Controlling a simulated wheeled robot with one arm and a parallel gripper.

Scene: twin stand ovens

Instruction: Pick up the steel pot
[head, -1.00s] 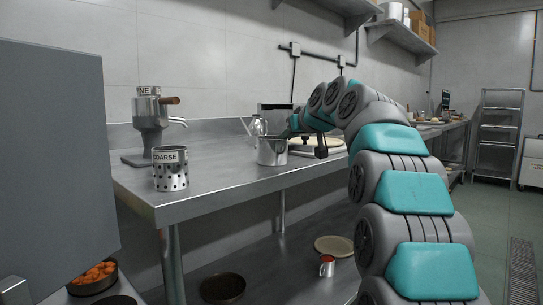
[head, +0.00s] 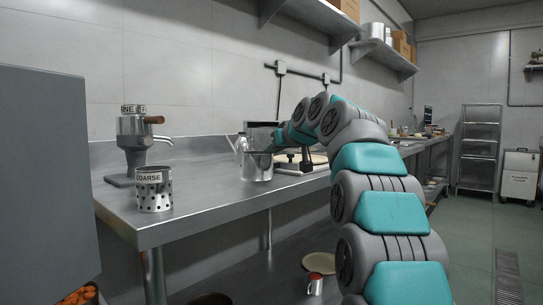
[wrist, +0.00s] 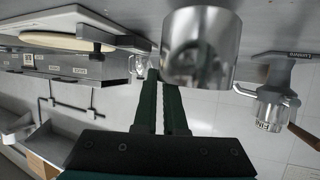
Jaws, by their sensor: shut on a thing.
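The steel pot (head: 258,167) is a shiny cylinder at the counter's middle in the head view, upright. In the wrist view, which is upside down, the pot (wrist: 205,50) is large at top centre, just beyond my fingers. My gripper (head: 278,147) reaches it from the right, at its upper rim. In the wrist view my gripper's (wrist: 160,78) dark green fingers are close together at the pot's edge, shut on it. I cannot tell whether the pot's base touches the counter.
A perforated COARSE canister (head: 154,190) and a grinder-like steel device (head: 133,145) stand left on the counter (head: 195,205).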

